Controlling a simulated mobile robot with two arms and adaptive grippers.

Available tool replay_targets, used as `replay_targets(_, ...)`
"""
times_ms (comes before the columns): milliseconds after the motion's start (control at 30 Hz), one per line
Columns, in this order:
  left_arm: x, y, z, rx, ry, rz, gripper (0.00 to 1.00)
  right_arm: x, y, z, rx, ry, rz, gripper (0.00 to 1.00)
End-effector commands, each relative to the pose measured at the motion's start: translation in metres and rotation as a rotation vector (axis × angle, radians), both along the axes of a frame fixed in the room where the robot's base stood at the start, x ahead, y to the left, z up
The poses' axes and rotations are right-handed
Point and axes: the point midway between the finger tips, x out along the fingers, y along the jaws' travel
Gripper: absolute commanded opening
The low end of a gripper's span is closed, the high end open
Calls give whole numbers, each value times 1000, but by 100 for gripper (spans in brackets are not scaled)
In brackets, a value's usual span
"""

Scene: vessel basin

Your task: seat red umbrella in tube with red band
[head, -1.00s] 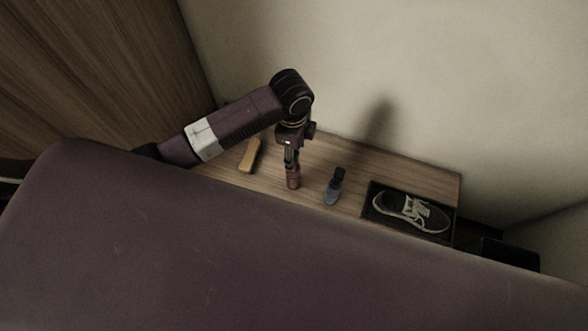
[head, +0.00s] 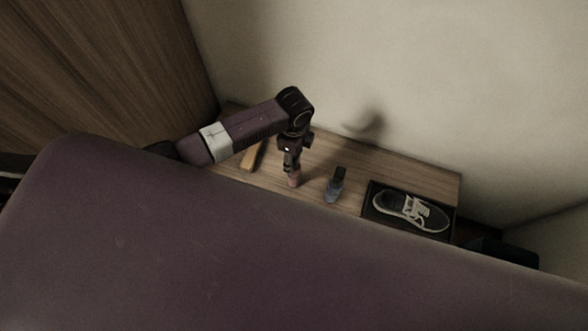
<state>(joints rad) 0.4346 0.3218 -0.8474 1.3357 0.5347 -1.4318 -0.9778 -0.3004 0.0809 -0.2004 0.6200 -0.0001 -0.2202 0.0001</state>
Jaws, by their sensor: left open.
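I cannot make out a red umbrella or a tube with a red band. A small reddish upright cylinder (head: 294,181) stands on the wooden bench (head: 408,173) near its front edge, and what it is cannot be told. My left gripper (head: 291,169) points down at its top and is open. The fingertips are at or just above the cylinder. The picture is too small to tell whether they touch. The cylinder's upper part is partly hidden by the gripper. My right gripper is out of view.
A tan block or brush (head: 250,156) lies left of my left gripper. A blue-grey object with a dark top (head: 335,185) stands close on the right. A dark tray (head: 374,211) holds a black and white shoe (head: 410,210) at the right end. A wall (head: 450,80) rises behind the bench.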

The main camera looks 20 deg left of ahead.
Motion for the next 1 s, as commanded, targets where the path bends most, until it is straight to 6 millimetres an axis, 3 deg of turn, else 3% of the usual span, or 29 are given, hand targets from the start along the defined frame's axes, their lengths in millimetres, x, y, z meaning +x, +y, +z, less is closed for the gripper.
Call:
replay_targets(133, 0, 0, 0, 0, 0, 0, 48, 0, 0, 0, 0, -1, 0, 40)
replay_targets(567, 0, 0, 0, 0, 0, 0, 1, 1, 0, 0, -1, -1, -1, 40)
replay_targets(1000, 1, 0, 2, -1, -1, 0, 0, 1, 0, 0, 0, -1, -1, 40)
